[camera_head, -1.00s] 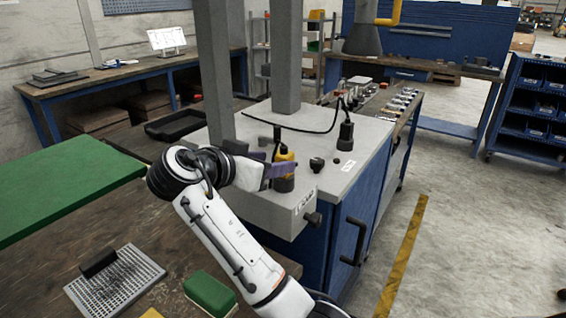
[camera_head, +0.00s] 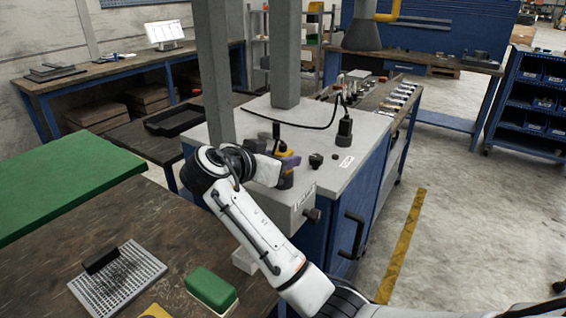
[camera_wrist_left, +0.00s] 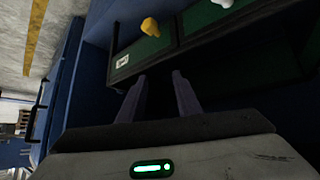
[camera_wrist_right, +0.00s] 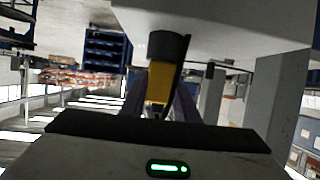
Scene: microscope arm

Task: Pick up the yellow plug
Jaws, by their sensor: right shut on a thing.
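The yellow plug (camera_head: 284,172) with a black end is at the front of the grey cabinet top (camera_head: 325,147) in the head view. My right gripper (camera_head: 287,162) is shut on it, with its purple fingers partly covering it. In the right wrist view the plug (camera_wrist_right: 159,82) shows between the fingers, its black end close to the pale surface. I cannot tell whether that end touches the surface. My left gripper (camera_wrist_left: 160,85) is open and empty in the left wrist view, below a green-lined drawer (camera_wrist_left: 150,48) with a yellow object (camera_wrist_left: 149,27) in it.
A black plug (camera_head: 344,132) with a cable and a small black knob (camera_head: 315,160) stand on the cabinet top. Grey posts (camera_head: 287,60) rise behind. In front are a green block (camera_head: 211,288), a perforated tray (camera_head: 120,285) and a green mat (camera_head: 65,185).

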